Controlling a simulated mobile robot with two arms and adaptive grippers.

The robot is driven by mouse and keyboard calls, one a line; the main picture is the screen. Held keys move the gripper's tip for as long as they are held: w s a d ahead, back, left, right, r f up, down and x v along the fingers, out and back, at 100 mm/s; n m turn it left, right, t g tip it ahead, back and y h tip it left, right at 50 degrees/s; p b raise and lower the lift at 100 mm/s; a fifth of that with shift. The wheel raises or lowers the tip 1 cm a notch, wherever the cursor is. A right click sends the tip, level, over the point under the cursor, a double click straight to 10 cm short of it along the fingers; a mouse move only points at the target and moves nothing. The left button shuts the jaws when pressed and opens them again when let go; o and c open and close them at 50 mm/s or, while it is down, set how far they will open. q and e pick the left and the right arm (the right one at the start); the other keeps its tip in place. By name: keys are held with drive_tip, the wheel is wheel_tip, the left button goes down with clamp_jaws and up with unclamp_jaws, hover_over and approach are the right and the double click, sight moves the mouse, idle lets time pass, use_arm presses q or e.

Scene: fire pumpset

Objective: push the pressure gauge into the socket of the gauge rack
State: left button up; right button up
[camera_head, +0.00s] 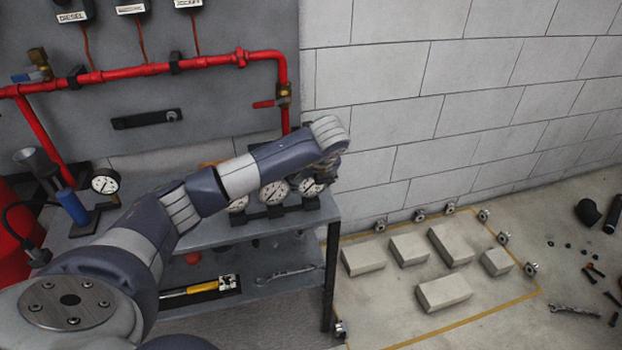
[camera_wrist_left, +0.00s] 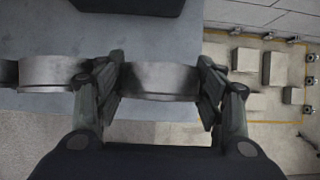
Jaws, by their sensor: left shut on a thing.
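My left gripper (camera_head: 322,178) is at the right end of the gauge rack (camera_head: 262,214) on the grey bench. It is shut on the round metal body of a pressure gauge (camera_wrist_left: 160,82), with one finger on each side. In the head view the held gauge (camera_head: 311,187) shows its white dial below the gripper, partly covered. Two more gauges stand to its left in the rack, a middle gauge (camera_head: 274,191) and a left gauge (camera_head: 238,204) partly behind my arm. The held gauge's stem and the socket are hidden, so I cannot tell how deep it sits. My right gripper is not in view.
A separate gauge (camera_head: 105,182) stands at the bench's left. Red pipes (camera_head: 160,69) run along the grey panel behind. The lower shelf holds a yellow-handled tool (camera_head: 195,289) and a wrench (camera_head: 290,274). Concrete blocks (camera_head: 444,292) lie on the floor at the right.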

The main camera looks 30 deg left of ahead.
use_arm(q)
drive_tip(key=o, duration=1.3)
